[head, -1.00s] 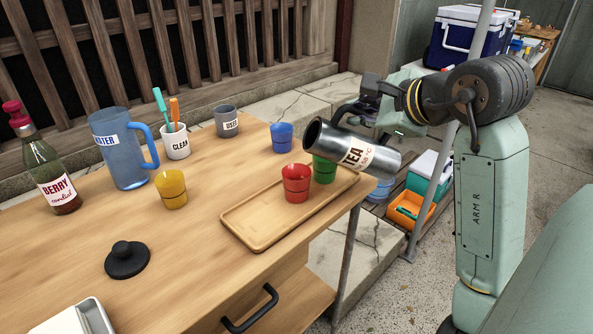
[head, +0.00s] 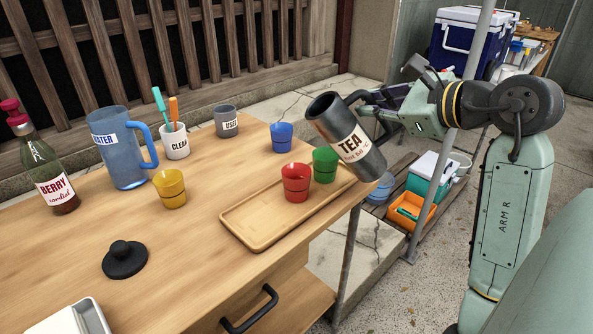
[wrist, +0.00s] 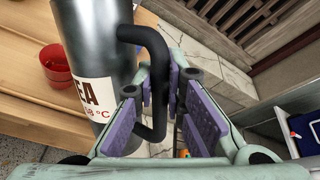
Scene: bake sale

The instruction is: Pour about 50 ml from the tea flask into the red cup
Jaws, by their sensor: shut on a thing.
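The tea flask (head: 347,139) is a dark metal cylinder with a white TEA label. It is tilted, its open mouth up and to the left, above the right end of the wooden tray. My gripper (wrist: 158,105) is shut on the flask's black handle. In the wrist view the flask (wrist: 95,40) is beside the purple finger pads. The red cup (head: 296,182) stands upright on the tray, left of and below the flask; it also shows in the wrist view (wrist: 56,66). No stream of liquid is visible. The flask's contents and the inside bottom of the cup are hidden.
The green cup (head: 325,164) stands close behind the red cup, near the flask. The tray (head: 250,222) lies at the table's right edge. A blue cup (head: 282,136), a yellow cup (head: 170,188), a water jug (head: 121,160) and a black lid (head: 125,259) are on the table.

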